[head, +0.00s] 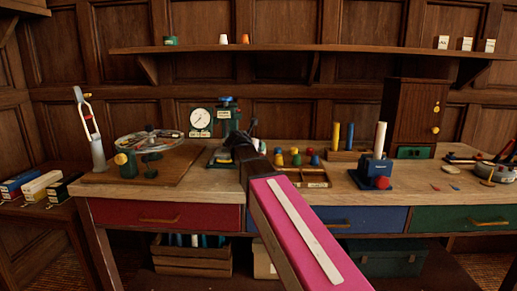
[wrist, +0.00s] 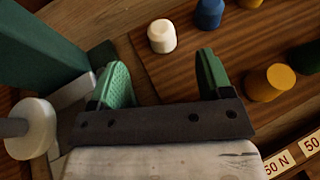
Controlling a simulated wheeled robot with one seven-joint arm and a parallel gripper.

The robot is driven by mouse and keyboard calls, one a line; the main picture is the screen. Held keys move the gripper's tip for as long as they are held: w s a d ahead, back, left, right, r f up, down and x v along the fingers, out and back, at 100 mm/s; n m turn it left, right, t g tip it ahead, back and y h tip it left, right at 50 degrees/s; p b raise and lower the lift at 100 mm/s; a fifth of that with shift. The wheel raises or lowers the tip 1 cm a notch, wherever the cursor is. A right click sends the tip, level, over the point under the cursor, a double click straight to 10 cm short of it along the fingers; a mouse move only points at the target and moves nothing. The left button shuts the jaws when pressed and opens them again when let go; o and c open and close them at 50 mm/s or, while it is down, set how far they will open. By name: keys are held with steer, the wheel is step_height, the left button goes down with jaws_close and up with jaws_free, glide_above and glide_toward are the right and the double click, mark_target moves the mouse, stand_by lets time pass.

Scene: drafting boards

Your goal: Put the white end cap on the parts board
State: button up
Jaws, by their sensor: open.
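The white end cap (wrist: 161,36) stands upright on a dark striped wooden board (wrist: 185,75), near its left edge, in the wrist view. I take this board to be the parts board. My gripper (wrist: 162,62) is open, its green-padded fingers apart with nothing between them. The cap is just beyond the fingertips, in line with the gap, not visibly touched. A blue cap (wrist: 209,13) and a yellow cap (wrist: 265,83) stand on the same board. In the head view my gripper (head: 240,143) is over the bench, and I cannot make out the white cap there.
A green block-like body (wrist: 40,50) and a white disc (wrist: 32,128) are close on the left in the wrist view. In the head view, a dial gauge (head: 201,119) stands behind my gripper, and a blue fixture (head: 375,170) stands to the right.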

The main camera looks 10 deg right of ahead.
steer(key=shift+v, duration=1.9)
